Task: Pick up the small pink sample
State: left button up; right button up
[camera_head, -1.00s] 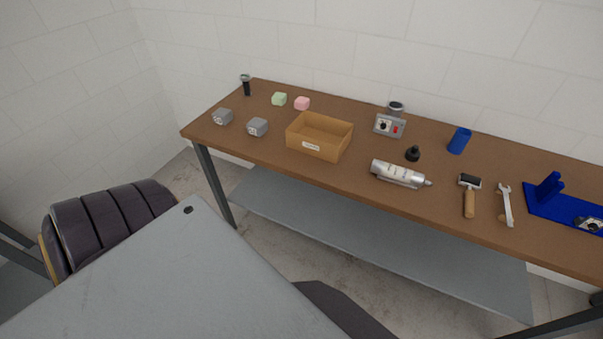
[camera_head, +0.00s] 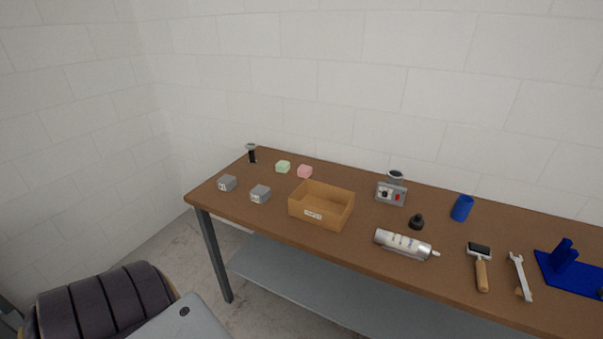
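The small pink sample (camera_head: 305,171) is a pink block on the brown workbench (camera_head: 350,183), near its back edge at the left. A pale green block (camera_head: 283,167) sits just to its left, a small gap apart. Neither of my grippers shows in the head view, so I cannot see what they hold or how they stand. The pink block looks free, with nothing on top of it.
Two grey blocks (camera_head: 260,194) lie in front of the samples. An open tan box (camera_head: 320,212) stands to the right.

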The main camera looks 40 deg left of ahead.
aim_at(303, 171)
jog(key=i+u, duration=0.15)
jog(key=u, duration=0.25)
jog(key=i+u, duration=0.1)
jog(key=u, duration=0.25)
jog(key=i+u, duration=0.15)
jog(key=u, duration=0.25)
jog(key=i+l+u, duration=0.1)
jog(key=u, duration=0.25)
jog(key=i+l+z, duration=0.2)
jog(key=z, duration=0.2)
jog(key=i+l+z, duration=0.2)
jog(key=z, duration=0.2)
